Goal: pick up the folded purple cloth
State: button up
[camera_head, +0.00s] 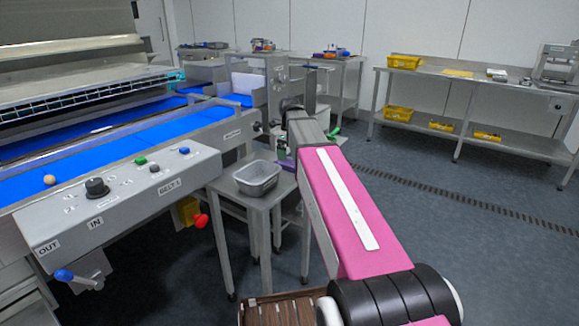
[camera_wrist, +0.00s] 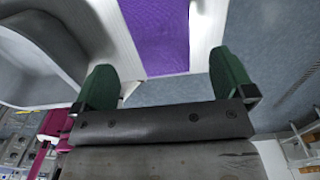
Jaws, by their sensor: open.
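The folded purple cloth (camera_wrist: 168,32) shows large in the wrist view, at the top between and beyond the fingers. It lies on a pale grey surface. In the head view only a small purple piece of the cloth (camera_head: 285,166) shows on the small steel table (camera_head: 262,200), beside my pink arm, which hides the rest. My gripper (camera_wrist: 165,85) has two green fingers, spread apart with nothing between them. The cloth is just past the fingertips; I cannot tell whether they touch it.
A grey tub (camera_head: 258,178) stands on the small table, left of the cloth; its wall (camera_wrist: 50,45) also fills the left of the wrist view. The conveyor's control panel (camera_head: 120,195) with knobs is at the left. A steel bench (camera_head: 470,85) with yellow bins stands at the back right. Open floor lies between.

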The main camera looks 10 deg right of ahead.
aim_at(290, 162)
jog(key=shift+w+f, duration=0.15)
jog(key=shift+f, duration=2.5)
jog(key=c, duration=1)
